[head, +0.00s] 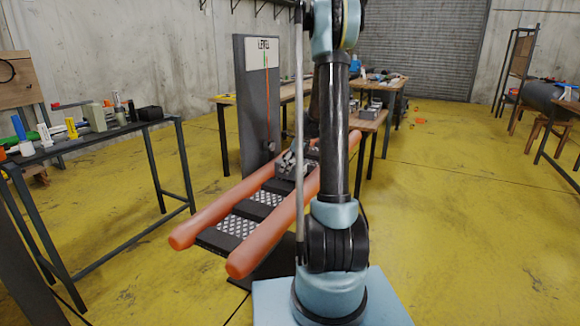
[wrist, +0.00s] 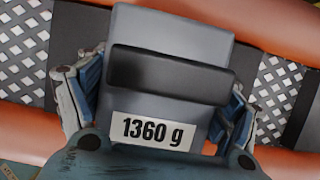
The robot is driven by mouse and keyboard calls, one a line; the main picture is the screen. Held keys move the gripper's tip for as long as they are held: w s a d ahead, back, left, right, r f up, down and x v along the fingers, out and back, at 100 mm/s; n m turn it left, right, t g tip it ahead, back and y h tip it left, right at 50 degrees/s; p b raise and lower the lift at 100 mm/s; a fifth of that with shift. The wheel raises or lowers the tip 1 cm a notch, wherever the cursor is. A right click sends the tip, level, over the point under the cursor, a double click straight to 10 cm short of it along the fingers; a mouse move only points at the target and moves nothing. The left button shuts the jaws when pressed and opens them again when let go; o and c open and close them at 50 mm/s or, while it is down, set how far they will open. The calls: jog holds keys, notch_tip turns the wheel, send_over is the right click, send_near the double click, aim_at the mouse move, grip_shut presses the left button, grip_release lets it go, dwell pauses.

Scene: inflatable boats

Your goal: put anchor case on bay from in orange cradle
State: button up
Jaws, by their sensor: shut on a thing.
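A grey case with a dark handle and a "1360 g" label, which I take to be the anchor case (wrist: 190,38), fills the middle of the wrist view. My gripper (wrist: 165,100) is shut on it, with one finger on each side. Behind the case are the orange tubes (wrist: 255,20) and perforated plates (wrist: 25,45) of the orange cradle (head: 205,212). In the head view my gripper (head: 292,160) is over the far part of the cradle, partly hidden by my arm. I cannot tell whether the case touches the cradle.
A dark upright panel marked "LEVEL" (head: 259,105) stands behind the cradle. A table with bottles and boxes (head: 95,145) is at the left. Wooden tables with small items (head: 370,122) stand behind my arm. The yellow floor (head: 450,200) at the right is clear.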

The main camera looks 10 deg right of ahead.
jog(key=shift+f, duration=0.9)
jog(key=o, duration=2)
